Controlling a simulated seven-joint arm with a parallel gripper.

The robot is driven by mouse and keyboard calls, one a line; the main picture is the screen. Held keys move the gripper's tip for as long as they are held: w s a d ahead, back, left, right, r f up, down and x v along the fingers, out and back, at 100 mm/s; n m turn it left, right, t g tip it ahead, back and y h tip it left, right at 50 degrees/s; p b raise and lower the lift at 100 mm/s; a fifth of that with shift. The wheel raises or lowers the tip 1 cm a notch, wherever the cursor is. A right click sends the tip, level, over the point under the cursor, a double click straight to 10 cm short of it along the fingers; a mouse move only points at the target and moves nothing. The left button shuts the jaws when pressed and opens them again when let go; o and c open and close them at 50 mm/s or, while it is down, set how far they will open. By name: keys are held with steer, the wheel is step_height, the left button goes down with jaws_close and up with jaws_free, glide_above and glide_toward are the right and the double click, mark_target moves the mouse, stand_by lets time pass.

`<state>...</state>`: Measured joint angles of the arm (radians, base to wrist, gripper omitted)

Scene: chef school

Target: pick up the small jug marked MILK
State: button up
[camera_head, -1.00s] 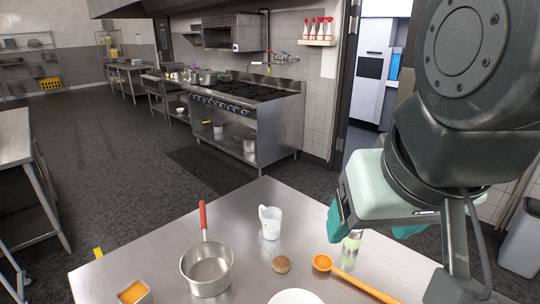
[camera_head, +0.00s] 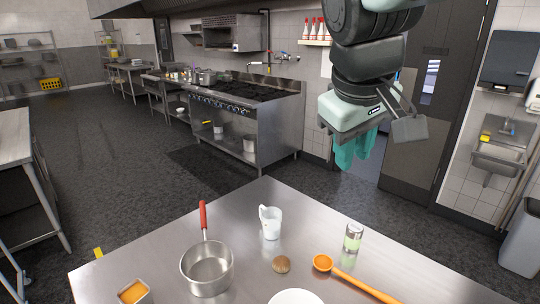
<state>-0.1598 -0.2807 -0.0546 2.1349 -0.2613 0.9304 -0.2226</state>
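A small white jug (camera_head: 270,223) stands upright on the steel table (camera_head: 330,222), near its back edge, with its handle on the left. Any lettering on it is too small to read. My gripper (camera_head: 353,160) hangs in the air above and to the right of the jug, well apart from it, its teal fingers pointing down. The fingers overlap from this angle, so the gap between them is hidden. Nothing shows held below them.
A saucepan (camera_head: 207,268) with a red handle stands left of the jug. A brown round item (camera_head: 281,264), an orange ladle (camera_head: 350,281), a green-and-clear shaker (camera_head: 353,237), a white dish (camera_head: 296,297) and a container of orange food (camera_head: 133,292) are also on the table.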

steer(key=w+a+f+n+h, duration=0.2)
steer(key=w+f+n, duration=0.15)
steer(key=w, duration=0.55)
steer(key=w+a+f+n+h, duration=0.1)
steer(key=w+a+f+n, duration=0.15)
steer(key=w+f, duration=0.45)
steer(key=w+a+f+n+h, duration=0.2)
steer(key=w+n, duration=0.2)
steer(key=w, duration=0.7)
steer(key=w+a+f+n+t+h, duration=0.1)
steer(key=w+a+f+n, duration=0.2)
steer(key=f, duration=0.7)
steer(key=w+a+f+n+t, duration=0.2)
steer(key=a+f+n, duration=0.3)
steer(key=f, duration=0.5)
steer(key=w+a+f+n+t+h, duration=0.1)
steer(key=w+a+f+n+t, duration=0.1)
steer(key=f, duration=0.7)
steer(key=shift+w+a+f+n+h, duration=0.2)
steer(key=shift+w+a+n, duration=0.3)
steer(key=shift+w, duration=0.3)
steer(key=shift+w+a+f+n+h, duration=0.1)
steer(key=shift+w+a+f+n, duration=0.1)
steer(key=shift+w+a+n, duration=0.4)
steer(key=shift+x, duration=0.85)
steer(key=shift+r, duration=0.15)
